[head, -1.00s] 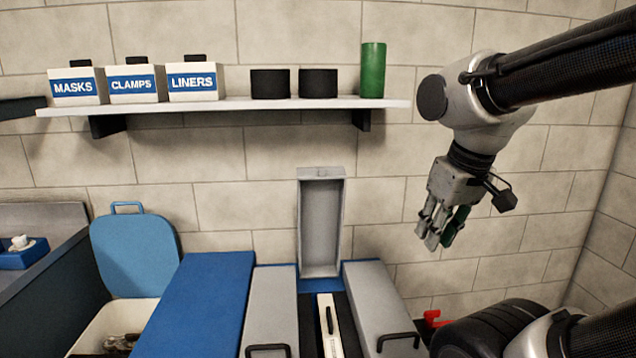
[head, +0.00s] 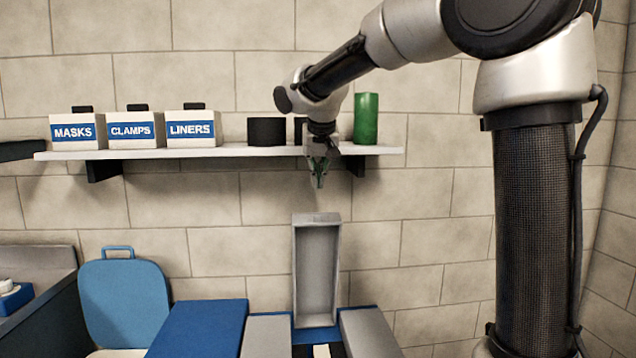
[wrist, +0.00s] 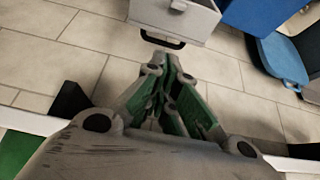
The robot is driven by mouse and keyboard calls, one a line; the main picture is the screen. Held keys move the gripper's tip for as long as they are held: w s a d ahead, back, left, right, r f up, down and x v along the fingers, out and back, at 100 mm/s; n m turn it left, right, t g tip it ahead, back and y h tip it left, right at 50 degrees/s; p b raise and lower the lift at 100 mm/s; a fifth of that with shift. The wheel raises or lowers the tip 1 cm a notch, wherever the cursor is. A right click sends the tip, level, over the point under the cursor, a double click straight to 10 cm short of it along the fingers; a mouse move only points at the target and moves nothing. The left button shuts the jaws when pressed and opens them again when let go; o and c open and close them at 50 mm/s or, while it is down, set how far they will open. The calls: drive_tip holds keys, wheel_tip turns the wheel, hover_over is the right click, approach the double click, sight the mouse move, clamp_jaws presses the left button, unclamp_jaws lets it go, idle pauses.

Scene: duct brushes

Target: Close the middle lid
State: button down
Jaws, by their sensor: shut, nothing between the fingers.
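The middle lid (head: 316,270) is a grey, shallow, tray-like panel. In the head view it stands open and upright against the brick wall, its hollow side facing me. The wrist view shows its top end (wrist: 190,18) with a black handle (wrist: 162,40) on the wall side. My gripper (head: 319,184) hangs above the lid's top edge, pointing down, just in front of the shelf. Its green-padded fingers are shut and empty, and they also show in the wrist view (wrist: 166,68). A gap separates the fingertips from the lid.
Flat grey lids lie left (head: 267,335) and right (head: 368,333) of the upright one. A blue bench top (head: 198,330) and an open blue lid (head: 124,303) are further left. The wall shelf (head: 220,151) holds labelled boxes, black cylinders and a green cylinder (head: 366,118) close to my gripper.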

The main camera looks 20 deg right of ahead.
drive_tip(key=x, duration=0.7)
drive_tip(key=shift+w+d+f, duration=0.1)
drive_tip(key=shift+f, duration=0.2)
drive_tip(key=shift+s+a+f, duration=0.15)
drive_tip(key=shift+s, duration=0.35)
drive_tip(key=shift+s+a+f, duration=0.1)
drive_tip(key=shift+s, duration=0.45)
drive_tip(key=shift+s+a+f, duration=0.15)
drive_tip(key=shift+s+f, duration=0.05)
drive_tip(key=shift+s, duration=0.6)
